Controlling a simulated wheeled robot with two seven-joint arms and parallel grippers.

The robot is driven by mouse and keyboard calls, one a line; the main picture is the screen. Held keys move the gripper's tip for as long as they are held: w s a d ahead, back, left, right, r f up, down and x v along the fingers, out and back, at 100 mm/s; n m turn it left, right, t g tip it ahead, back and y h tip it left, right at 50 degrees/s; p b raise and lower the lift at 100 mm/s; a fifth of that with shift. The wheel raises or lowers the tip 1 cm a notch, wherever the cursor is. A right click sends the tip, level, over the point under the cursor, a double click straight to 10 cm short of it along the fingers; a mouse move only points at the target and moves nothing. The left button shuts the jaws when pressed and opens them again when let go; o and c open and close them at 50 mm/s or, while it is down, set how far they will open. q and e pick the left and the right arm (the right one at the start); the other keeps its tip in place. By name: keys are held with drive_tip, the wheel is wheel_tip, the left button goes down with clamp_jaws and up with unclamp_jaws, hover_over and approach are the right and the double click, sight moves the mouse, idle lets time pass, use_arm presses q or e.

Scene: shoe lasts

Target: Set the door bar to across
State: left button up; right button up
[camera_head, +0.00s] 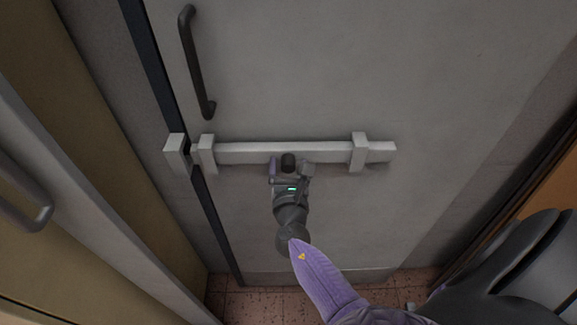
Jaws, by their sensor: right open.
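The door bar (325,152) is a pale grey horizontal bar on the grey door (300,60). It runs through a left bracket (207,155) and a right bracket (358,152), and its right end sticks out past the right one. A keeper (175,155) sits on the left, across the dark door edge. The bar's left end shows close to the keeper; I cannot tell whether it is inside. A dark knob (288,161) shows at the bar's lower edge. My right gripper (289,170) is open, its fingers on either side of the knob. My left gripper is out of view.
A dark pull handle (196,65) is on the door above the bar's left part. Another handle (25,200) is on a pale panel at far left. The door face right of the bar is clear. Reddish floor tiles (245,305) show below.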

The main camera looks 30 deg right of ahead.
clamp_jaws()
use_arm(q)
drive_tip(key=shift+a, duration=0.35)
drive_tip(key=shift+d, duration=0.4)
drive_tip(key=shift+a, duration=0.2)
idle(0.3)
